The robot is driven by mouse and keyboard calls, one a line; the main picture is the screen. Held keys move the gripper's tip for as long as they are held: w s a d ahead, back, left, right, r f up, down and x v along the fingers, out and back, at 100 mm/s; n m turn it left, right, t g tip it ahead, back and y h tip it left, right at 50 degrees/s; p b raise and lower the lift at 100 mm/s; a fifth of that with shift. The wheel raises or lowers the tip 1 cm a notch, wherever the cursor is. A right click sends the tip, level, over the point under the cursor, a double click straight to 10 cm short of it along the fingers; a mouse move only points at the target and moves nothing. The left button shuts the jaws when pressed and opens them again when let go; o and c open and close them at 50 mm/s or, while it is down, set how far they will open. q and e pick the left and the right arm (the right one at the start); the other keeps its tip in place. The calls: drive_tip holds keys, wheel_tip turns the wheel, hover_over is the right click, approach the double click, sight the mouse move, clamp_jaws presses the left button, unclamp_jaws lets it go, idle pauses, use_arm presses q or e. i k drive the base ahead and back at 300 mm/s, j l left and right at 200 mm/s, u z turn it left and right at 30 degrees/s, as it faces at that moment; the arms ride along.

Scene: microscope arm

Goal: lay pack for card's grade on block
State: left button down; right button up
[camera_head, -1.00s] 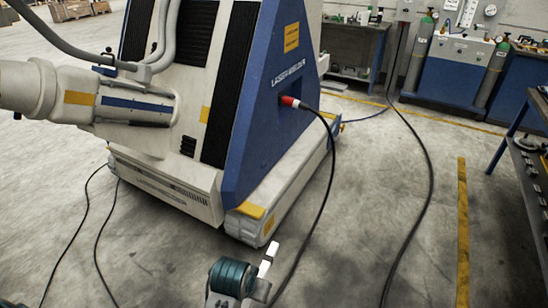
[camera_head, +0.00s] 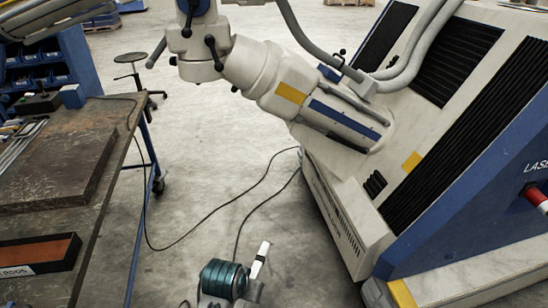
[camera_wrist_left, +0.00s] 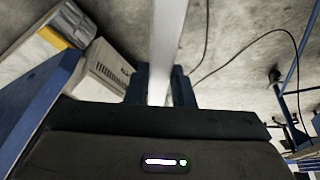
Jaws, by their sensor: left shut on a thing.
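My left gripper (camera_head: 256,276) is at the bottom middle of the head view, above the floor and right of the workbench. It is shut on a slim, pale pack (camera_head: 261,258) that sticks up from it. In the left wrist view the pack (camera_wrist_left: 168,40) runs up from between the dark fingers (camera_wrist_left: 161,88); its lettering cannot be read. A flat, dark brown block (camera_head: 58,160) lies on the workbench at left, apart from the gripper. I cannot make out a grade card. My right gripper is out of view.
Cables cross the floor; a stool (camera_head: 132,75) stands behind.

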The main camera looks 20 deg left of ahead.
sight(37, 167)
drive_tip(key=i+j+u, duration=0.15)
drive_tip(key=i+u, duration=0.95)
drive_tip(key=u, duration=0.15)
drive_tip(key=i+l+u, duration=0.2)
drive_tip(key=i+u, duration=0.2)
